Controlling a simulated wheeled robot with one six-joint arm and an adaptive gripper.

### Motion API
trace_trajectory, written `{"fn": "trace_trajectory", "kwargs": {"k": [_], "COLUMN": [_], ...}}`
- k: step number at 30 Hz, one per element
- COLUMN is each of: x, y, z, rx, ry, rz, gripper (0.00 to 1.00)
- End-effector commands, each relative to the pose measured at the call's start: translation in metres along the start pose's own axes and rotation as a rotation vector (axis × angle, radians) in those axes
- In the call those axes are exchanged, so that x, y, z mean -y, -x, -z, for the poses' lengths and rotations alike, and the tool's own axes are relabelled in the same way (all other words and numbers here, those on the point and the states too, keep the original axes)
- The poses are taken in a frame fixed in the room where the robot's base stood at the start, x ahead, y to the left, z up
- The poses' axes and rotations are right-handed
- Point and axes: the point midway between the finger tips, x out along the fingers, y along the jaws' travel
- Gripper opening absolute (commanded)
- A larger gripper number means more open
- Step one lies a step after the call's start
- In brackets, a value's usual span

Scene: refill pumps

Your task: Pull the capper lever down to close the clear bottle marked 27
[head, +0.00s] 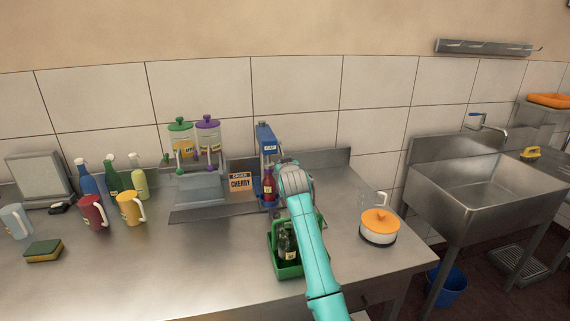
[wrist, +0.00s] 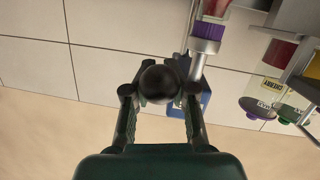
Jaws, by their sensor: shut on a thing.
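The blue capper (head: 265,138) stands at the back of the counter. A bottle with red contents (head: 268,188) stands upright under it; its label is too small to read. In the wrist view, which is upside down, the bottle's purple cap (wrist: 209,31) is right at the capper's silver head (wrist: 203,46). My gripper (wrist: 160,92) is shut on the lever's dark round knob (wrist: 159,82), one finger on each side. The lever rod is mostly hidden behind the knob. In the head view my wrist hides the fingers and the lever.
A green crate (head: 273,234) holding dark bottles stands just in front of the capper, beside my arm. A white pot with an orange lid (head: 379,221) is to the right.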

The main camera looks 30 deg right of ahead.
Motion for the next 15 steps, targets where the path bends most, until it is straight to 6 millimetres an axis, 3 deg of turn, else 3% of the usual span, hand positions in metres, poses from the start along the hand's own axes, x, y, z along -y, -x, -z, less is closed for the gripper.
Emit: {"fn": "trace_trajectory", "kwargs": {"k": [1, 10, 11, 12, 15], "x": [0.0041, 0.0044, 0.0044, 0.0045, 0.0038], "y": [-0.0023, -0.0023, -0.0023, -0.0023, -0.002], "z": [-0.015, -0.0151, -0.0151, -0.0153, -0.0128], "rx": [0.027, 0.027, 0.027, 0.027, 0.023], "ry": [0.002, 0.002, 0.002, 0.002, 0.002], "rz": [0.006, 0.006, 0.006, 0.006, 0.005], "gripper": [0.0, 0.0, 0.26, 0.36, 0.36]}}
